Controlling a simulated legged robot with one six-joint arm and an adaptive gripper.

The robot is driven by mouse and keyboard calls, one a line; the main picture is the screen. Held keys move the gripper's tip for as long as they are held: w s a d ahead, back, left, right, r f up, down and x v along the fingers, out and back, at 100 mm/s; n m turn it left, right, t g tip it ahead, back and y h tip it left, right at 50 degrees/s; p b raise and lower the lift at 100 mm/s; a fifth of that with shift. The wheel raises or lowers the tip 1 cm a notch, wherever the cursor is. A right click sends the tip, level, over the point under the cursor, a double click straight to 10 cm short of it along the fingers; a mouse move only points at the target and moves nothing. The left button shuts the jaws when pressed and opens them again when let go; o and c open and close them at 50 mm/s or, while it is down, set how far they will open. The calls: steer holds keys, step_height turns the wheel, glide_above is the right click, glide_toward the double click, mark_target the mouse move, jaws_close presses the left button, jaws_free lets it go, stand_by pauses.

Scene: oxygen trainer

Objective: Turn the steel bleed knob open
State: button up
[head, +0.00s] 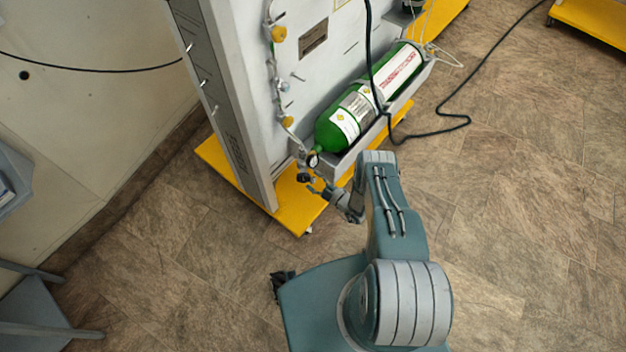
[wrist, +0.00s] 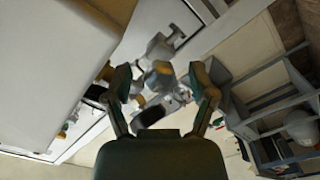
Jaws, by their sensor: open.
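In the wrist view my gripper (wrist: 161,84) is open, with one finger on each side of a cluster of metal fittings. A grey, rounded steel knob (wrist: 158,76) shows between the fingertips, and I cannot tell whether they touch it. In the head view the knob is too small to tell from the dark fittings (head: 304,177) there. A small round gauge (head: 312,160) sits by the neck of the green cylinder (head: 350,118).
The white panel (head: 312,80) stands on a yellow base (head: 296,215). Yellow knobs (head: 279,34) line its left edge. A black hose (head: 437,131) hangs down and lies on the floor. Grey shelving (wrist: 262,112) shows at the right in the wrist view.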

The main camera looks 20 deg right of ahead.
steer(key=shift+w+a, duration=0.2)
steer(key=shift+a, duration=0.1)
jaws_close()
